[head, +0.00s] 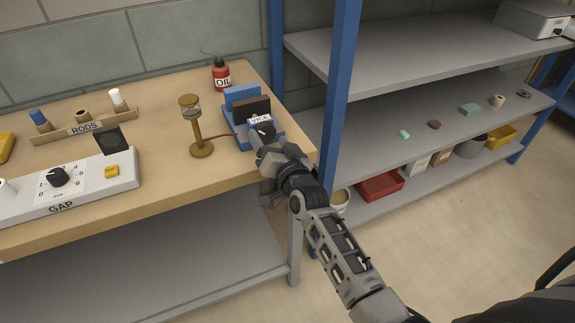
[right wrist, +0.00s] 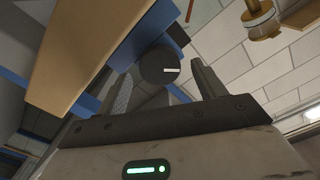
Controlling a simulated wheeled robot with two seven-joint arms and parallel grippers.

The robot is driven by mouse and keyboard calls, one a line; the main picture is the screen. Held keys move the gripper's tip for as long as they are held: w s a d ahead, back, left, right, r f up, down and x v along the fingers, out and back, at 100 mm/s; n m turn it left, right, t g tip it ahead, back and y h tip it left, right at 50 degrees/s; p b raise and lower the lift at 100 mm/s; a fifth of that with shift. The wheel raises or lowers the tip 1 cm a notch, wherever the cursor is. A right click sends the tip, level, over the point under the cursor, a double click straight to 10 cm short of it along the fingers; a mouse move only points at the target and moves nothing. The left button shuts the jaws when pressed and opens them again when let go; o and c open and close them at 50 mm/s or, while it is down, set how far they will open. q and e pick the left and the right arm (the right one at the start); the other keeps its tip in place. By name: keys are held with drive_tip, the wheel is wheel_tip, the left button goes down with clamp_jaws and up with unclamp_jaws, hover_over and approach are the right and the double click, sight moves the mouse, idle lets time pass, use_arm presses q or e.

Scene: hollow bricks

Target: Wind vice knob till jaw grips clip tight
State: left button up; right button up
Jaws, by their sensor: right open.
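The blue vice (head: 240,94) stands at the right end of the wooden bench, with a dark brown block (head: 252,107) between its blue parts. Its black knob (head: 264,131) faces the front edge below the VICE label. My right gripper (head: 263,146) is at the knob, fingers pointing at it. In the right wrist view the knob (right wrist: 158,66) with its white mark shows between the two spread fingers (right wrist: 162,76), with gaps visible; I see no grip on it. I cannot make out a clip at the jaws. My left gripper is out of view.
A brass stand (head: 197,130) is left of the vice, with a thin reddish rod between them. A red oil can (head: 221,75) stands behind. The GAP box (head: 95,185) and RODS rack (head: 88,127) are further left. A blue shelf post (head: 341,100) rises close on the right.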

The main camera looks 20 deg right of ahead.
drive_tip(key=s, duration=1.4)
drive_tip(key=shift+d, duration=0.2)
drive_tip(key=s+a+f+n+g+y, duration=0.2)
drive_tip(key=s+f+n+g, duration=0.6)
drive_tip(key=s+f, duration=0.7)
drive_tip(key=shift+s+a+f, duration=0.3)
drive_tip(key=shift+a+f, duration=0.35)
idle(0.9)
